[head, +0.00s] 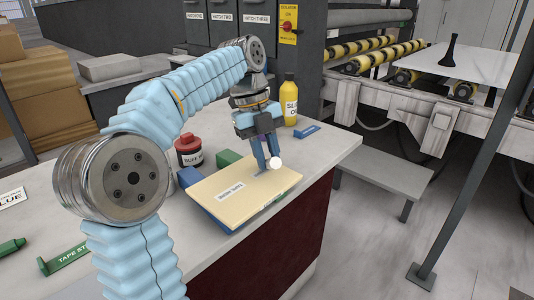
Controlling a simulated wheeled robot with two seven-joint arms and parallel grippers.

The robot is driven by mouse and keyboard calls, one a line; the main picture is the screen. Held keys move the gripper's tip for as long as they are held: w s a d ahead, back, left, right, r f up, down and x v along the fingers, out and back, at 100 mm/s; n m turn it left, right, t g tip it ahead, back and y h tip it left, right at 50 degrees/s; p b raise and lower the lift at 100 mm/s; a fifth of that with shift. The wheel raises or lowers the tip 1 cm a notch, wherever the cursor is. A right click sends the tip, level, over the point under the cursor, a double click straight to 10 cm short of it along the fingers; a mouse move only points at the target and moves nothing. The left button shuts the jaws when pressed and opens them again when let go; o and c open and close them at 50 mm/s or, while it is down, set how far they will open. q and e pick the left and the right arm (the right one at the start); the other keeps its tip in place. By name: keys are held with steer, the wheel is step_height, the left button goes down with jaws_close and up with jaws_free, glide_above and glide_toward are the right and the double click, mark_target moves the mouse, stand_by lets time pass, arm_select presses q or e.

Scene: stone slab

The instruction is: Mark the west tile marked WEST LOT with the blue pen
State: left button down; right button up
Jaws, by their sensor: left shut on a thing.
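A cream tile (220,205) lies on the counter with a white label (230,191) whose print is upside down and too small to read surely. My left gripper (268,158) points down over the tile's far right part. It is shut on a slim thing, apparently the blue pen, mostly hidden between the fingers. A round white spot shows beside the fingertips. A short blue-grey streak lies on the tile just below them; I cannot tell whether it is ink, pen tip or shadow. My right gripper is not in view.
Blue (189,177) and green (228,158) blocks edge the tile. A red pot (189,150) and yellow bottle (290,100) stand behind. The counter (335,150) ends just right of the tile.

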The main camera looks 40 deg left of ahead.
mark_target(275, 159)
arm_select(q)
steer(key=shift+s+d, duration=0.5)
steer(key=shift+d, duration=0.25)
steer(key=shift+s+d, duration=0.5)
steer(key=shift+d, duration=0.25)
stand_by(2.8)
step_height(275, 159, up, 3)
steer(key=shift+p, duration=1.2)
steer(key=shift+r, duration=2)
